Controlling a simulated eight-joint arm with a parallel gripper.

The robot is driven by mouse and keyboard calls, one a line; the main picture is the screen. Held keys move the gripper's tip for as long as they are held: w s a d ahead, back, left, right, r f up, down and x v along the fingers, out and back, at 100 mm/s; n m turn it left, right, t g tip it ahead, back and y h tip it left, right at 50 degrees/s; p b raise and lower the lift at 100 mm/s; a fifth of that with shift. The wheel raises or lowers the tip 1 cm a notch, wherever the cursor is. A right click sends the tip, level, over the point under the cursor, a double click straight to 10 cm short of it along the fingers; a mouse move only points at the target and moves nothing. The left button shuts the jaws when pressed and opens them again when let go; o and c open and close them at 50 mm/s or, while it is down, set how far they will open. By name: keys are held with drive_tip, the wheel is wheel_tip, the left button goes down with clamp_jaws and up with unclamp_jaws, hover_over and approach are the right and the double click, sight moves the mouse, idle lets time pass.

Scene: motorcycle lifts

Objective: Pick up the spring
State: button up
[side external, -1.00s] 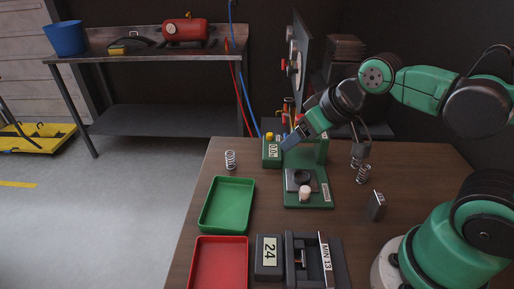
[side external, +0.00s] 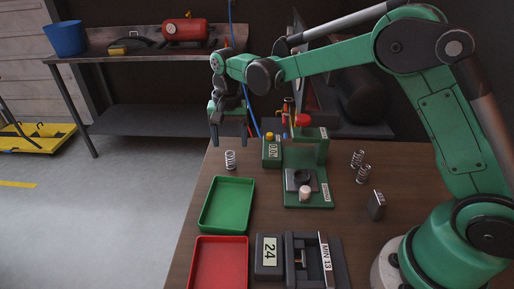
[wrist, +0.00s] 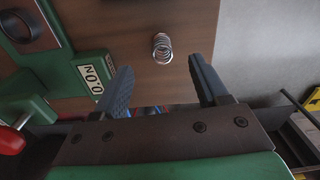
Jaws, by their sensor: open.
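A silver coil spring (side external: 230,160) stands near the back left of the wooden table, behind the green tray. It also shows in the wrist view (wrist: 162,47), beyond the fingertips and between their lines. My gripper (side external: 230,142) is open and empty, pointing down above and around the spring's place in the side view; its exact height cannot be told. In the wrist view my gripper's two blue fingers (wrist: 160,70) are wide apart with nothing between them. Two more springs (side external: 357,158) (side external: 363,174) stand at the right of the table.
A green tray (side external: 204,224) and a red tray (side external: 195,272) lie at the left. A green press (side external: 322,160) and its box with a readout (side external: 271,152) stand right of the spring. A gauge marked 24 (side external: 268,252) and a fixture (side external: 335,266) sit in front.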

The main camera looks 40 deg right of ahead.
sight(230, 153)
drive_tip(key=shift+w+f, duration=0.15)
drive_tip(key=shift+f, duration=3)
clamp_jaws()
